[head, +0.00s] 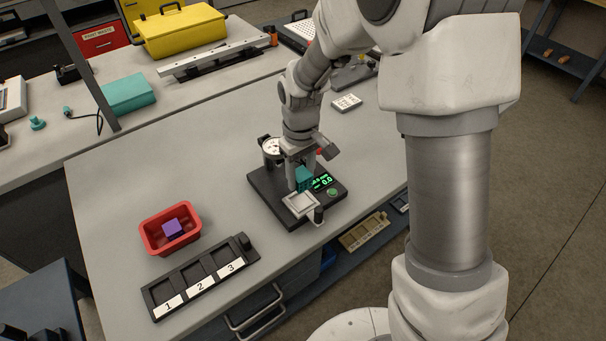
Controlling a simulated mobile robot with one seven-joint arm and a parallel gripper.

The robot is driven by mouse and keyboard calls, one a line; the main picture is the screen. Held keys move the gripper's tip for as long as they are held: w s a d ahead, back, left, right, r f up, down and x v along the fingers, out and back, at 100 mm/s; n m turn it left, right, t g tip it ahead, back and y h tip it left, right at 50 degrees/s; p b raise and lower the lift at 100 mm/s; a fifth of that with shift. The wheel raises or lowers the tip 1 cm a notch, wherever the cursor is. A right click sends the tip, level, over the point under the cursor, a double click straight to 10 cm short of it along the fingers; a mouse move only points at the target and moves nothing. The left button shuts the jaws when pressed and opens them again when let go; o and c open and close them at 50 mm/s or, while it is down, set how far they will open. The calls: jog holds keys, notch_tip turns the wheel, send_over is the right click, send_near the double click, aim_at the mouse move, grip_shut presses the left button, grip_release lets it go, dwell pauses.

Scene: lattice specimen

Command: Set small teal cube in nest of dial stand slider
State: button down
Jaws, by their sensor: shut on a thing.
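The small teal cube (304,174) is between the fingers of my gripper (300,180), which is shut on it. My gripper points down over the dial stand. A pale square slider nest (301,203) lies at the stand's front, just below and in front of the cube in the picture. The cube appears to be above or behind the nest; its exact height and any contact cannot be told.
A red bin (149,240) holding a purple cube (173,228) stands at the left. A black rack (190,292) numbered 1, 2 and 3 lies near the front edge. A small white tile (346,103) lies behind the stand. The table's left rear is clear.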

jog(key=shift+f+b, duration=1.85)
jog(key=shift+f, duration=0.8)
jog(key=c, duration=1)
grip_release()
grip_shut()
